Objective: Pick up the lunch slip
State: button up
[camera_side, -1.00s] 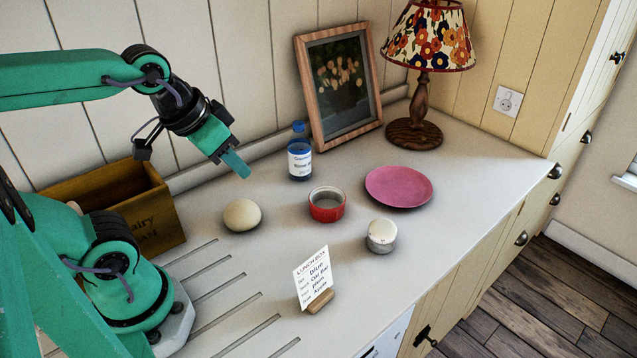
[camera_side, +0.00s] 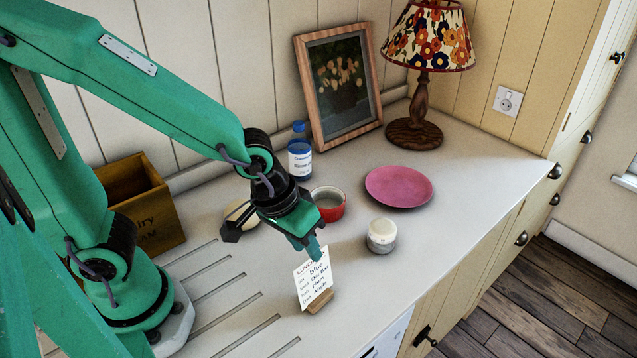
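The lunch slip (camera_side: 313,284) is a white card with handwritten lines. It stands upright, leaning slightly, in a small wooden holder (camera_side: 320,302) near the counter's front edge. My gripper (camera_side: 310,250) points down at the slip's top edge, and its fingertip covers part of the heading. I cannot tell whether the fingers touch the card or are in front of or behind it. The gap between the fingers is hidden from this side.
A red bowl (camera_side: 329,205) and a white-lidded jar (camera_side: 381,237) stand close by. A round cream object (camera_side: 240,214) is partly behind my gripper. Behind are a blue bottle (camera_side: 300,158), a framed picture (camera_side: 338,85), a lamp (camera_side: 420,100) and a pink plate (camera_side: 398,186). A wooden crate (camera_side: 150,205) stands left.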

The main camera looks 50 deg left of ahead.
aim_at(317, 273)
jog(key=shift+d+f, duration=0.15)
jog(key=shift+f, duration=0.05)
jog(key=shift+x, duration=1.25)
jog(key=shift+f, duration=0.1)
jog(key=shift+x, duration=2.5)
jog(key=shift+c, duration=0.2)
grip_shut()
